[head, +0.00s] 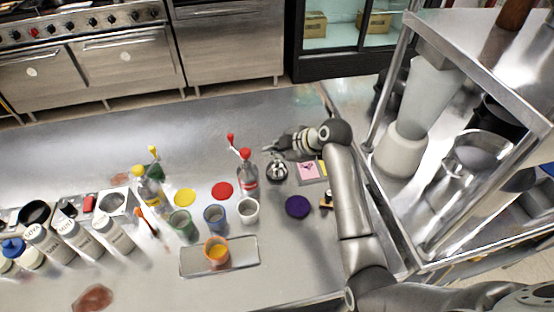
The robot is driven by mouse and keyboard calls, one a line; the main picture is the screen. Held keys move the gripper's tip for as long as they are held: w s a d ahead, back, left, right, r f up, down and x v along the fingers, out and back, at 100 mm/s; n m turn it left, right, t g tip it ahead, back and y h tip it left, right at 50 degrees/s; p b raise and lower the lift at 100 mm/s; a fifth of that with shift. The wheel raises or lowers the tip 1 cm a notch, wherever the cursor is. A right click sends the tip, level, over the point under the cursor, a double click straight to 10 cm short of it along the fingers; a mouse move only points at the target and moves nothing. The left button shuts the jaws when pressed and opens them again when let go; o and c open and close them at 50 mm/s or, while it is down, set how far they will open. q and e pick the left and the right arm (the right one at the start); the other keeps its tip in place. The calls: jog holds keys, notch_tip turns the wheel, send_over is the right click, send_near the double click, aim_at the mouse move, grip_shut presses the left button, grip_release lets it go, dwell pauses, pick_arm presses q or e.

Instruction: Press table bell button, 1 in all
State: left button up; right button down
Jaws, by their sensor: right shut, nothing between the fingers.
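The table bell (277,169), a small dark silvery dome, stands on the steel counter (110,262) near the middle of the head view. My right gripper (267,150) is shut and empty. Its fingers point left, and the tips show just behind and slightly left of the bell in the picture. I cannot tell how high the fingers are above the counter, and I see no clear contact with the bell. My left gripper is not in view.
A red-topped bottle (248,178) stands just left of the bell. Cups, a tray (246,268) and white bottles stand nearer. A steel shelf (470,55) rises at right.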

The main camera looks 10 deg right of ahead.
aim_at(275, 163)
dwell(0.5)
jog(key=shift+f, duration=0.45)
jog(key=shift+f+b, duration=0.45)
jog(key=shift+f, duration=0.1)
dwell(0.5)
jog(key=shift+r, duration=0.1)
jog(key=shift+r+p, duration=0.9)
jog(key=shift+p, duration=0.05)
notch_tip(275, 163, up, 5)
jog(key=p, duration=0.4)
jog(key=shift+p, duration=0.3)
